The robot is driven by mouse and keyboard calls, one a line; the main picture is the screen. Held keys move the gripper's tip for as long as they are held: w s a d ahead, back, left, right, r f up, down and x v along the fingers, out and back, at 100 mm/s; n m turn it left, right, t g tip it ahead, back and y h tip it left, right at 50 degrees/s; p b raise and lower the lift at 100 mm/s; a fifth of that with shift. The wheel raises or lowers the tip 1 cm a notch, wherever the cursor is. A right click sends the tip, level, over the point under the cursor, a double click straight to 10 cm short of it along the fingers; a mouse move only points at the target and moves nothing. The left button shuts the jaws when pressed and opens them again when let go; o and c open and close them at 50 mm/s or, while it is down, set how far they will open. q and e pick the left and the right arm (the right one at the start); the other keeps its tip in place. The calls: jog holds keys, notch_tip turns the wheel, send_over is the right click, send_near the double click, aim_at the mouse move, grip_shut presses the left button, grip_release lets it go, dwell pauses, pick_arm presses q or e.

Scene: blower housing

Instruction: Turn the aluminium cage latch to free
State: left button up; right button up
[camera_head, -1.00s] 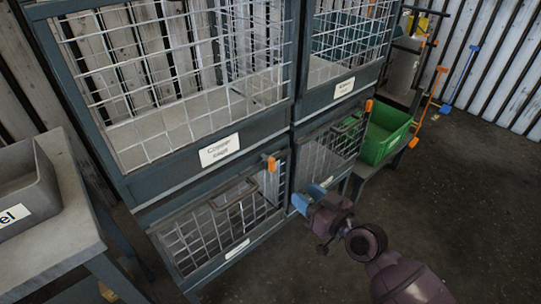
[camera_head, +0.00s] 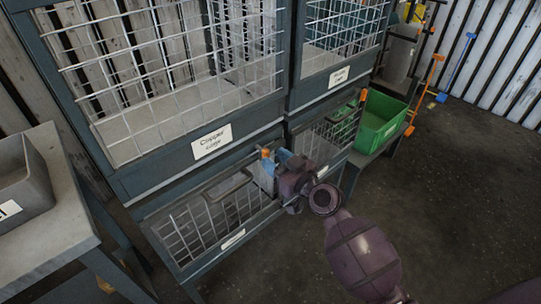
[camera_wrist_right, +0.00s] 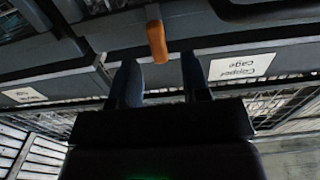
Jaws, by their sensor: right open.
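An orange latch handle (camera_head: 266,153) sits at the upper right corner of the lower left mesh cage (camera_head: 205,222). That cage's label (camera_head: 233,239) is too small to read, so I cannot confirm it is the aluminium cage. My right gripper (camera_head: 275,161) is open, with its blue fingers beside this latch. In the right wrist view, the latch (camera_wrist_right: 156,41) hangs between the lines of the two open fingertips (camera_wrist_right: 160,70), slightly beyond them; contact is not clear. Part of the latch is hidden by the fingers in the head view. My left gripper is not in view.
The upper left cage's label (camera_head: 212,141) reads "Copper cage". A second orange latch (camera_head: 363,95) is on the lower right cage (camera_head: 328,130). A green bin (camera_head: 380,122) stands right of the cages. A grey bench (camera_head: 58,190) with a tray is at left. The right floor is open.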

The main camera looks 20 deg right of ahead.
jog(key=shift+x, duration=0.85)
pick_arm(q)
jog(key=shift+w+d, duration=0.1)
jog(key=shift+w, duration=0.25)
pick_arm(e)
jog(key=shift+w, duration=0.25)
grip_shut()
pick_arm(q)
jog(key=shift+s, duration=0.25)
